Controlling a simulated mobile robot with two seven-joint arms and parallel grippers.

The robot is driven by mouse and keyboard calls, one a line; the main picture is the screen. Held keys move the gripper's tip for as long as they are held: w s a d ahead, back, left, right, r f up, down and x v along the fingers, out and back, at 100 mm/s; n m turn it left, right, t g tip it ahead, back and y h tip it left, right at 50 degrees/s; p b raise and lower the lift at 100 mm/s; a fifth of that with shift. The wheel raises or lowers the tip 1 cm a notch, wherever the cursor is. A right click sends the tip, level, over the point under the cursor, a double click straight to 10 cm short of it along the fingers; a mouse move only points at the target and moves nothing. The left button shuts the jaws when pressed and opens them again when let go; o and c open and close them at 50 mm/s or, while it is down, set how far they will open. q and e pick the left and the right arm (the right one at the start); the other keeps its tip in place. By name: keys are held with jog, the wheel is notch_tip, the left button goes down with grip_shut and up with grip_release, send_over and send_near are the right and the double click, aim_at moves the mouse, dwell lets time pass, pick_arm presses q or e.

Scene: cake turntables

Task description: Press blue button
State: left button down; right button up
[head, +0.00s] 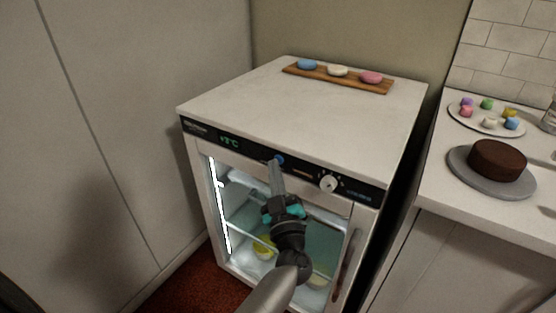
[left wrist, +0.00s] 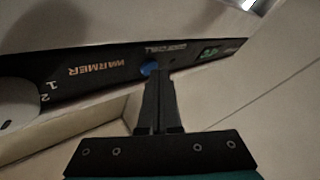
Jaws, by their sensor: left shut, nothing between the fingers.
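The blue button (head: 280,159) is on the black control panel (head: 236,143) at the top front of a white glass-door cabinet. My left gripper (head: 274,167) is shut and empty, with its fingertips right at the button in the head view. In the left wrist view the shut fingertips (left wrist: 158,76) point at the blue button (left wrist: 149,68), which shows just beyond them and is partly covered. I cannot tell whether they touch it. My right gripper is not in view.
A white dial (head: 329,184) sits right of the button on the panel. A wooden board (head: 340,81) with blue, cream and pink pieces lies on the cabinet top. A chocolate cake (head: 497,160) and a plate of small sweets (head: 473,126) stand on the right counter.

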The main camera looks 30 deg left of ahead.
pick_arm(q)
jog(key=shift+w, duration=0.15)
dwell(0.4)
jog(key=shift+s+p, duration=0.6)
jog(key=shift+s, duration=0.2)
jog(key=s+p, duration=0.2)
jog(key=s, duration=0.3)
jog(key=shift+a+p, duration=0.25)
jog(key=shift+p, duration=0.15)
dwell(0.4)
